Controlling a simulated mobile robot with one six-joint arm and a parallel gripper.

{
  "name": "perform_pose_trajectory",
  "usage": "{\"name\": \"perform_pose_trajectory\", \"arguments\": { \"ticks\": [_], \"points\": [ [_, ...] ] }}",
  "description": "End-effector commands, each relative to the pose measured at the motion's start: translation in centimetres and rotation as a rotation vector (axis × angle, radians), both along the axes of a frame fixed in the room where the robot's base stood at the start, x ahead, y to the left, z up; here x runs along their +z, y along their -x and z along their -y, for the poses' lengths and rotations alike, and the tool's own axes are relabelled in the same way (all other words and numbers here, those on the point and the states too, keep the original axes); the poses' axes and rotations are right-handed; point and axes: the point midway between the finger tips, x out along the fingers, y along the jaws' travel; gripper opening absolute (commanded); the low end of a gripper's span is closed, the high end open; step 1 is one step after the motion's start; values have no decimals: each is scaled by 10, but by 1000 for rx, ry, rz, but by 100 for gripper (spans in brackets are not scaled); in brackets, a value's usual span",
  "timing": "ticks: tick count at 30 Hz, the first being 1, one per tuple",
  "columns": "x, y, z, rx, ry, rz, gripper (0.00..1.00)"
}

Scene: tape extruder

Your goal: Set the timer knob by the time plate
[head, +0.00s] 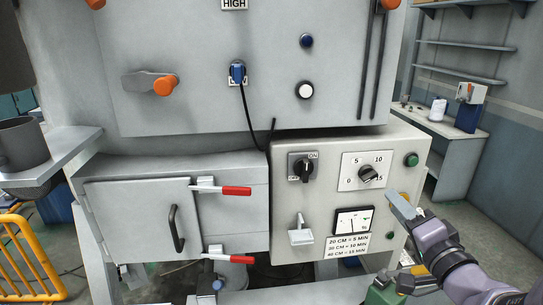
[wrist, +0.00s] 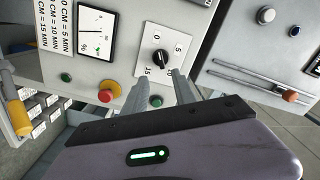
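The timer knob (head: 369,173) is a black dial on a white scale plate marked 0, 5, 10 and 15, on the right panel. It also shows in the wrist view (wrist: 160,60), just beyond my fingertips. I cannot tell its exact setting. The time plate (head: 349,245) is a white label low on the same panel, reading 20 cm = 5 min, 30 cm = 10 min, 40 cm = 15 min. My gripper (head: 402,205) is in front of the panel, right of and below the knob. In the wrist view its two fingers (wrist: 160,80) are apart with nothing between them.
An ON switch (head: 305,167) sits left of the knob, with a meter (head: 353,220) below. A green button (head: 411,160) is at upper right; a red button (wrist: 106,95) shows near my fingers. A closed door with red-handled latches (head: 236,191) stands left.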

Motion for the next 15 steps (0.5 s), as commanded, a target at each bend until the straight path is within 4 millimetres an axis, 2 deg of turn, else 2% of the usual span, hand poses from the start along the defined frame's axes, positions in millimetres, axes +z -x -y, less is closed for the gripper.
{"name": "perform_pose_trajectory", "arguments": {
  "ticks": [1, 9, 15],
  "points": [
    [12, -4, 1, 4, -11, -7, 33],
    [12, -24, -1, -5, -10, -10, 33],
    [5, -79, -3, -2, -2, -6, 33]
  ]
}}
